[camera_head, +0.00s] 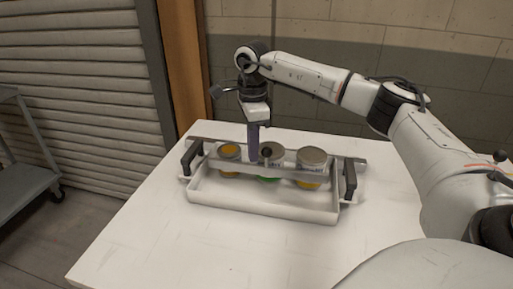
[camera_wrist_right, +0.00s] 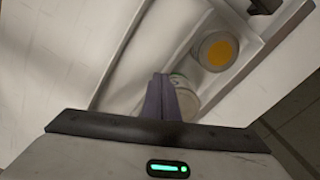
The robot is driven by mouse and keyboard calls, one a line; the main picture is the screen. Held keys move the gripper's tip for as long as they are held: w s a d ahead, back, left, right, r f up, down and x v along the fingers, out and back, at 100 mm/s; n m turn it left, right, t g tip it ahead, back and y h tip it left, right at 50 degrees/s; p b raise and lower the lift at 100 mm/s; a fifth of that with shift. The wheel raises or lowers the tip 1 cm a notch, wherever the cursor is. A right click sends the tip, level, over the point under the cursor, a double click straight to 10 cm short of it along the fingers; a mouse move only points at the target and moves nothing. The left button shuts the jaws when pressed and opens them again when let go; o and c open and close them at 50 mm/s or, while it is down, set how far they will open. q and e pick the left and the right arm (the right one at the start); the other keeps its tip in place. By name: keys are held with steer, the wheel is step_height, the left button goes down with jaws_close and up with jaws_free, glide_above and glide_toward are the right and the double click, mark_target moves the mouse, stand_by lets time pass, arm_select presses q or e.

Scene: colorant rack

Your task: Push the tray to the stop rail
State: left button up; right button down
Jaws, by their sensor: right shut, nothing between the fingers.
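The white tray (camera_head: 260,203) stands on the white table, with black handles at its left and right ends. It holds three lidded cans: a left can with a yellow lid spot (camera_head: 229,151), a middle can (camera_head: 271,152) and a right can (camera_head: 312,157). A grey bar (camera_head: 205,139), apparently the stop rail, runs along the tray's far side; any gap is unclear. My right gripper (camera_head: 253,153) points down, shut and empty, between the left and middle cans. Its fingers (camera_wrist_right: 161,98) partly hide a can in the wrist view. Contact with the tray is unclear. My left gripper is not visible.
The table (camera_head: 150,235) is clear in front of the tray and to its left. A block wall and a wooden post (camera_head: 182,60) stand behind the table. A grey shelf cart (camera_head: 25,170) stands at the far left, apart from the table.

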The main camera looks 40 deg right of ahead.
step_height(320, 180, up, 10)
steer(key=shift+r, duration=0.2)
stand_by(0.3)
steer(key=shift+s+f, duration=0.1)
